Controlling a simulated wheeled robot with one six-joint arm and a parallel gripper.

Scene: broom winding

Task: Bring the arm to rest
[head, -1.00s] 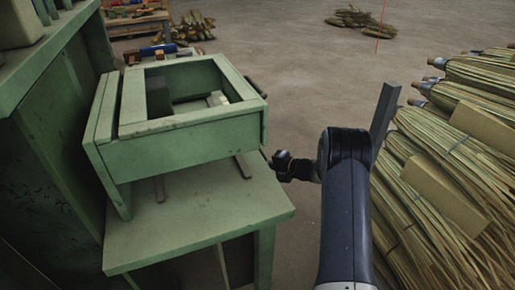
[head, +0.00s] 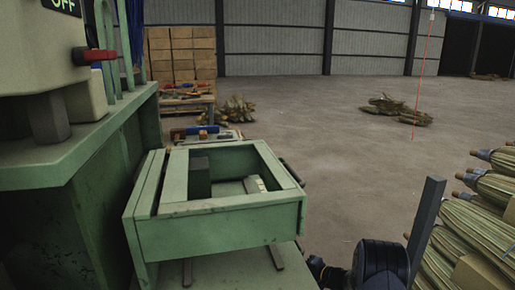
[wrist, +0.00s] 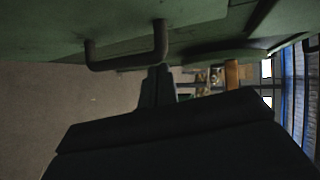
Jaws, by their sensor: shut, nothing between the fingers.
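My arm shows at the bottom of the head view as a dark rounded link, right of the green bench. The dark wrist end beside it is cut by the lower frame edge, so the fingers are hard to make out there. In the wrist view my gripper (wrist: 157,86) is shut and empty. Its dark body fills the lower part of that view. A bent metal handle (wrist: 128,63) on a green panel (wrist: 60,30) lies close by in the wrist view, and I cannot tell whether the fingers touch it.
A green bench with an open frame box (head: 220,228) stands to the left. A machine with a red switch lever (head: 93,57) is at far left. Open floor (head: 340,150) lies between and beyond.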

